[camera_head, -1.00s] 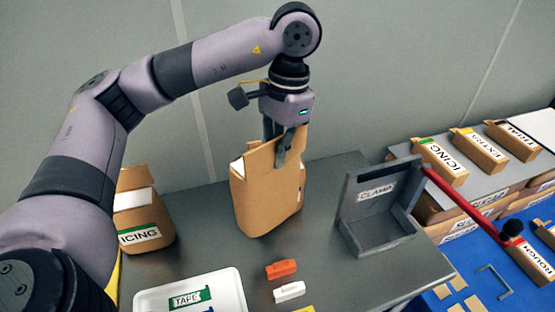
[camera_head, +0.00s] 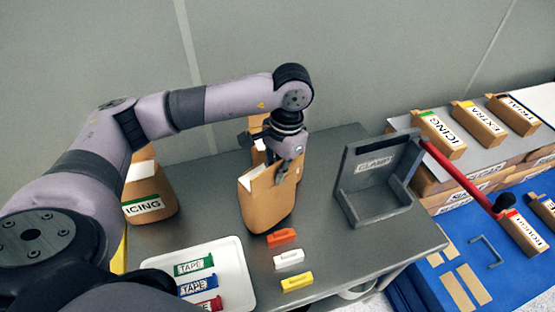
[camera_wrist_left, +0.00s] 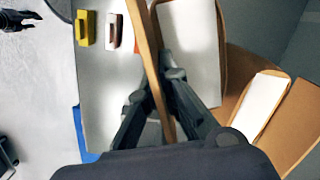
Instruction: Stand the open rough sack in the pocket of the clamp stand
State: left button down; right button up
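The open tan sack (camera_head: 268,208) is upright on or just above the grey table, left of the clamp stand; I cannot tell whether its base touches. No label shows on its visible side. My left gripper (camera_head: 283,172) points down at its top, one finger on each side of its wall. In the left wrist view, the fingers (camera_wrist_left: 160,80) close on that tan wall (camera_wrist_left: 152,55), beside the pale inside of the sack. The grey clamp stand (camera_head: 351,196), labelled CLAMP, has an empty pocket and a red lever (camera_head: 460,178). My right gripper is not in view.
An open ICING sack (camera_head: 150,188) stands left of the held sack. Orange (camera_head: 281,238), white (camera_head: 289,259) and yellow (camera_head: 297,282) clips lie in front. A white tray (camera_head: 236,262) holds tapes. Labelled packs stand right, including a ROUGH one (camera_head: 522,236). Table between sack and stand is clear.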

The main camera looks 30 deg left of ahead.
pick_arm(q)
jog(key=shift+f, duration=0.95)
jog(key=shift+f, duration=0.15)
jog(key=c, duration=1.8)
grip_release()
